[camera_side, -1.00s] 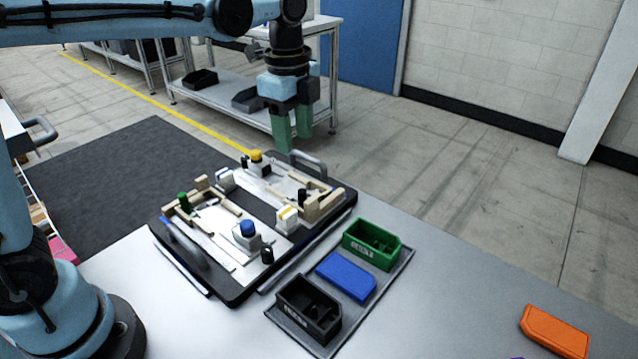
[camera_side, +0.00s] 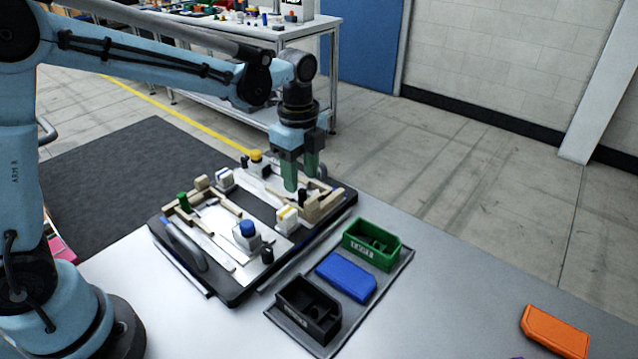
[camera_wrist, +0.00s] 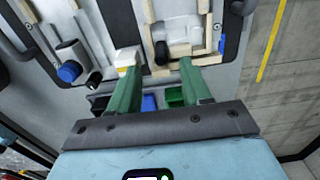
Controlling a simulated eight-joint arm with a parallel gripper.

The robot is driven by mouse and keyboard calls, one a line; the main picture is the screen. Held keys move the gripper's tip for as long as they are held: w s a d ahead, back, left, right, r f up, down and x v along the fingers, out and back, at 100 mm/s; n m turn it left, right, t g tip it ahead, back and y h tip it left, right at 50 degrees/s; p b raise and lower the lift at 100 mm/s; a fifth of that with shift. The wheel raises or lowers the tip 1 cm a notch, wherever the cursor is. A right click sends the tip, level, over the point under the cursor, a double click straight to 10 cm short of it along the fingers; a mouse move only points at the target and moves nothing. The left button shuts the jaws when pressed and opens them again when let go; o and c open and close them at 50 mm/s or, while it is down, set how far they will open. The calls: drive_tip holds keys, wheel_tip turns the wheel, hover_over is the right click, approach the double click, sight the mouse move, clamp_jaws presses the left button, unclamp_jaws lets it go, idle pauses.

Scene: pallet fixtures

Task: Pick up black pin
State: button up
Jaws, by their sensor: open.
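A short black pin (camera_side: 302,197) stands on the right part of the pallet fixture (camera_side: 232,297), beside beige blocks. In the wrist view this black pin (camera_wrist: 161,53) shows between the two green fingertips. My gripper (camera_side: 302,183) points down just above it, with its fingers open and apart. In the wrist view my gripper (camera_wrist: 157,62) is empty. Whether the fingertips reach down beside the pin cannot be told. A second black pin (camera_side: 267,256) stands near the blue-topped block (camera_side: 246,230). A third dark pin (camera_side: 244,161) is near the yellow-topped block (camera_side: 256,157).
Beige blocks (camera_side: 322,207) stand close to the pin. A tray at the right holds a green bin (camera_side: 371,244), a blue bin (camera_side: 346,277) and a black bin (camera_side: 308,309). An orange bin (camera_side: 555,332) lies farther right. The grey table between is clear.

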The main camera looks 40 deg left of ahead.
sight(302, 190)
drive_tip(key=shift+w+f, duration=0.1)
drive_tip(key=shift+f, duration=1.65)
clamp_jaws()
